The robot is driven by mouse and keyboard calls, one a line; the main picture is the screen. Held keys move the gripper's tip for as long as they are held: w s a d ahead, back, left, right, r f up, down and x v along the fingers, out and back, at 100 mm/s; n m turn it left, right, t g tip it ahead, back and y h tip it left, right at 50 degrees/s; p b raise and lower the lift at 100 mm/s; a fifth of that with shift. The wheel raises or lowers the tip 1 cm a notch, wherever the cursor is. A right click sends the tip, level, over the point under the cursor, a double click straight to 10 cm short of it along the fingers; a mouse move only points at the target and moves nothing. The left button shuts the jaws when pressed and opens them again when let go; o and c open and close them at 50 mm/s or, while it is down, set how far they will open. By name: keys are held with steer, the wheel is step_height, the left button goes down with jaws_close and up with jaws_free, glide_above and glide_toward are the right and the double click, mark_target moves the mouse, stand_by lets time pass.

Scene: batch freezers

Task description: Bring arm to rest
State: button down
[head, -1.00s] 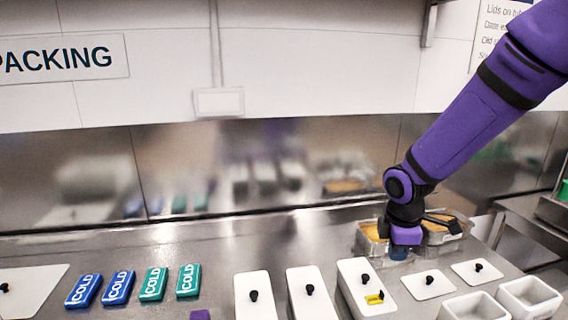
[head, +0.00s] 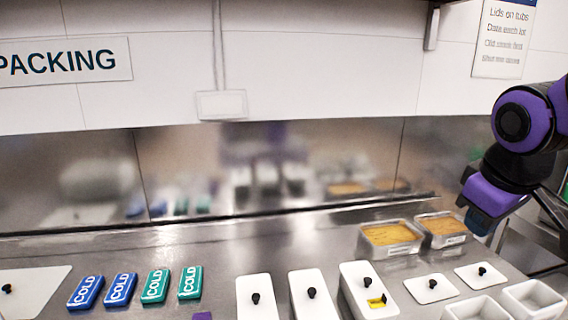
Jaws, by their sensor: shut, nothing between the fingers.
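My gripper (head: 478,222) is at the right side of the head view, at the end of my purple and black arm (head: 525,130). It is shut and empty. It hangs over the right part of the steel counter (head: 215,262), just right of two metal pans (head: 390,250) (head: 442,240) with orange-yellow contents. I cannot tell its exact height above the counter.
Blue (head: 86,291) and teal (head: 155,285) COLD packs lie at the left front. White lidded tubs (head: 311,295) with black knobs stand mid-front; one has a yellow label (head: 376,302). Flat lids (head: 430,289) and open white tubs (head: 533,299) are at the right front.

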steer(key=s+r+m+t+y, duration=0.1)
steer(key=s+r+m, duration=0.2)
steer(key=s, duration=0.4)
steer(key=shift+s+d+r+m, duration=0.2)
steer(key=shift+s+d+m, duration=0.15)
steer(key=shift+m, duration=0.45)
